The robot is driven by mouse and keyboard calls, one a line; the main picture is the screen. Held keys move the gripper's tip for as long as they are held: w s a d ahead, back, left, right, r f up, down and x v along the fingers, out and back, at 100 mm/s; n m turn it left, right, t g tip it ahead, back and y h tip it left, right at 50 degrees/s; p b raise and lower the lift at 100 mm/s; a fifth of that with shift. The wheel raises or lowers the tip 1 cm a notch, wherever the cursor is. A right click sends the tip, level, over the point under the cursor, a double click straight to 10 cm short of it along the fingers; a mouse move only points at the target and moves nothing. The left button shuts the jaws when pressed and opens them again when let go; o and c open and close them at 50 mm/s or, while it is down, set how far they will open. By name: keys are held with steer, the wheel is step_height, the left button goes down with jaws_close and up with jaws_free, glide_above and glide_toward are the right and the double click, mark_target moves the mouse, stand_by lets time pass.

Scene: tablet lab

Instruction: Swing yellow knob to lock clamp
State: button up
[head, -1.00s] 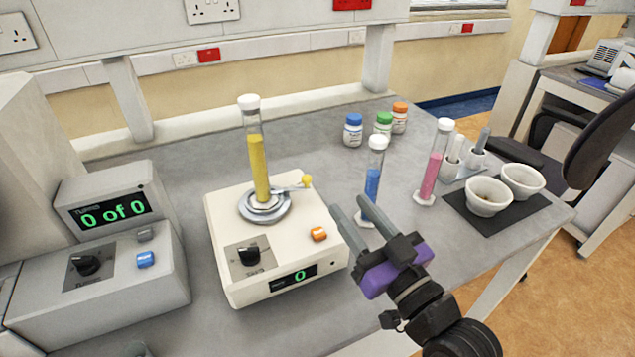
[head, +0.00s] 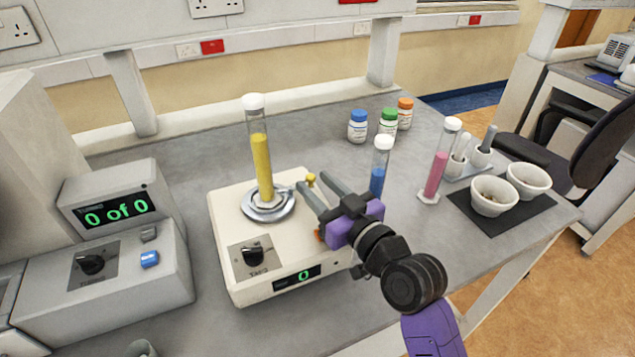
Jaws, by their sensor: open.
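The yellow knob (head: 311,180) sits at the end of the clamp's short lever, to the right of the tube on the white machine. The grey round clamp (head: 268,211) surrounds the foot of an upright tube of yellow powder (head: 262,165) with a white cap. My gripper (head: 311,184) is open, its two grey fingers reaching up and left toward the knob. The knob shows between the fingertips; whether they touch it I cannot tell. The fingers hide part of the lever.
The white machine (head: 229,279) has a black dial and a display reading 0. The blue tube (head: 378,170) stands close behind my gripper, the pink tube (head: 437,165) further right. A grey counter unit (head: 120,275) stands left. Bare bench lies behind the machine.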

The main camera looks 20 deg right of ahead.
steer(key=shift+w, duration=0.2)
steer(key=shift+c, duration=0.3)
jaws_close()
steer(key=shift+f, duration=0.1)
